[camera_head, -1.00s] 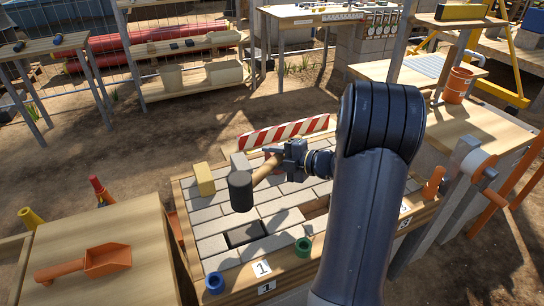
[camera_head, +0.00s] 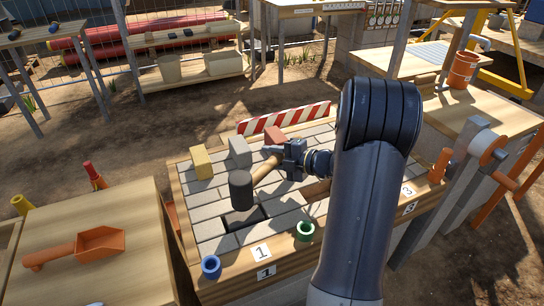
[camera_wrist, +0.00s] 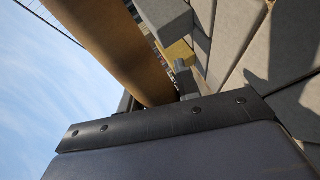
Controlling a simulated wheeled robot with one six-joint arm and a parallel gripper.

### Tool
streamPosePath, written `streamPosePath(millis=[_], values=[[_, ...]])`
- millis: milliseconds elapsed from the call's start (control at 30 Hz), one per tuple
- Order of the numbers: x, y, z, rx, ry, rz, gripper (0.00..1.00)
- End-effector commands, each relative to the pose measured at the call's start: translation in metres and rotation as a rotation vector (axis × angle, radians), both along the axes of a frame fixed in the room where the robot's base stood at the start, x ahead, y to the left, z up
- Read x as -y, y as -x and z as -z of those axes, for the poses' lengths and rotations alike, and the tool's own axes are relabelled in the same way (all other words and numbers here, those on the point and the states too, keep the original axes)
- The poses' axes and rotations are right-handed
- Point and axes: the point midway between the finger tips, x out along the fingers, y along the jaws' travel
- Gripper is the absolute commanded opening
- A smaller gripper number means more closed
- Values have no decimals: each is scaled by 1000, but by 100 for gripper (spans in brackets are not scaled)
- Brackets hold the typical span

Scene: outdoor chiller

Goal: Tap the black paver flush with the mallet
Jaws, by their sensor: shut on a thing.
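My gripper (camera_head: 290,158) is shut on the wooden handle of the mallet (camera_head: 264,171). The mallet's dark head (camera_head: 241,190) hangs to the left of my gripper, over the paved bed. The black paver (camera_head: 258,219) shows as a dark patch in the front left of the paving, just below the head in the picture. The head hides part of it, and I cannot tell how high it sits or whether the head touches it. In the wrist view, the handle (camera_wrist: 110,45) crosses the upper left.
Yellow (camera_head: 202,163), grey (camera_head: 239,152) and red (camera_head: 275,136) blocks stand along the bed's back. A striped barrier (camera_head: 285,118) is behind them. Blue (camera_head: 211,266) and green (camera_head: 305,230) rings sit on the front edge. An orange scoop (camera_head: 98,243) lies on the left table.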

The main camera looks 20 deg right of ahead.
Motion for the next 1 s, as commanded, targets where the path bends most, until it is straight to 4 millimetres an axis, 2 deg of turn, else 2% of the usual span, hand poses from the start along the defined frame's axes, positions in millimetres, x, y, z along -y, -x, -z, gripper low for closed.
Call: streamPosePath(millis=[567, 867, 1000], values=[[0, 0, -56, 2, -2, 1, 0], [0, 0, -56, 1, -3, 1, 0], [0, 0, -44, 1, -4, 0, 0]])
